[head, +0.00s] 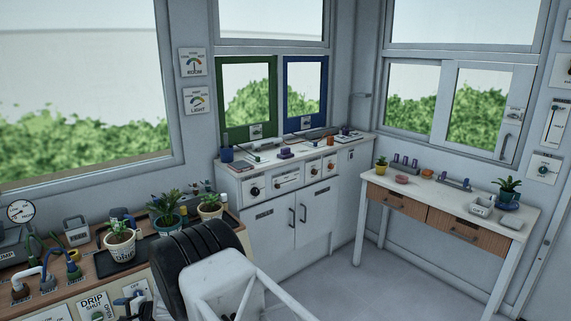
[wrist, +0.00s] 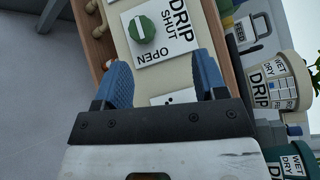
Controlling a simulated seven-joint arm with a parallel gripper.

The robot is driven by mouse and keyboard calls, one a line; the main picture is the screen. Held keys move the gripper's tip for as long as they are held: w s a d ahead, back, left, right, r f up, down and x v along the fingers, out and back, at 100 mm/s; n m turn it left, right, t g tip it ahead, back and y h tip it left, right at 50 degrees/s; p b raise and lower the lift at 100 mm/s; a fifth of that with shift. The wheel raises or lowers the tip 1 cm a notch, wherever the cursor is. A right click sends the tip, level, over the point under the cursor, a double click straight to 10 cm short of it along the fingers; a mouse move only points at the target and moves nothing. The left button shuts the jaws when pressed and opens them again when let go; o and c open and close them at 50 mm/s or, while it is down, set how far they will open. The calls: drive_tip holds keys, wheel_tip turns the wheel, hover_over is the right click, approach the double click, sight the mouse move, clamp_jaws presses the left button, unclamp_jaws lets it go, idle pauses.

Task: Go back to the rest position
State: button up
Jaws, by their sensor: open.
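In the wrist view my gripper (wrist: 164,82) is open, its two blue fingertips wide apart with nothing held between them. It is in front of a panel marked DRIP, OPEN and SHUT (wrist: 175,45), which carries a green dial (wrist: 141,29). The fingers look clear of the dial. In the head view the same DRIP panel (head: 91,301) is at the bottom left.
A potted plant in a white pot (head: 119,247), one in a teal pot (head: 168,227) and one in a cream pot (head: 210,211) stand on the left bench, close to my arm. A white cabinet (head: 270,232) and a side table (head: 440,206) stand beyond. The floor (head: 390,285) between looks clear.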

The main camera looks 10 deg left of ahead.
drive_tip(key=w+d+r+n+g+h, duration=0.1)
drive_tip(key=w+d+r+n+h, duration=0.1)
drive_tip(key=d+r, duration=1.25)
drive_tip(key=w+d+r+n+h, duration=0.2)
drive_tip(key=d+r, duration=1.2)
drive_tip(key=r, duration=0.1)
drive_tip(key=s+d+r+t+h, duration=0.15)
drive_tip(key=s+d+r, duration=0.35)
drive_tip(key=d, duration=0.7)
drive_tip(key=s+d+r+g+h, duration=0.1)
drive_tip(key=s+d+r+h, duration=0.2)
drive_tip(key=d+r, duration=0.55)
drive_tip(key=s+d+t+h, duration=0.2)
drive_tip(key=s+d+h, duration=0.2)
drive_tip(key=s+d, duration=0.9)
drive_tip(key=s+d+t+h, duration=0.2)
drive_tip(key=s+d+h, duration=0.2)
drive_tip(key=s+d, duration=1)
drive_tip(key=d, duration=0.8)
drive_tip(key=shift+s+d+r, duration=0.15)
drive_tip(key=shift+d, duration=0.15)
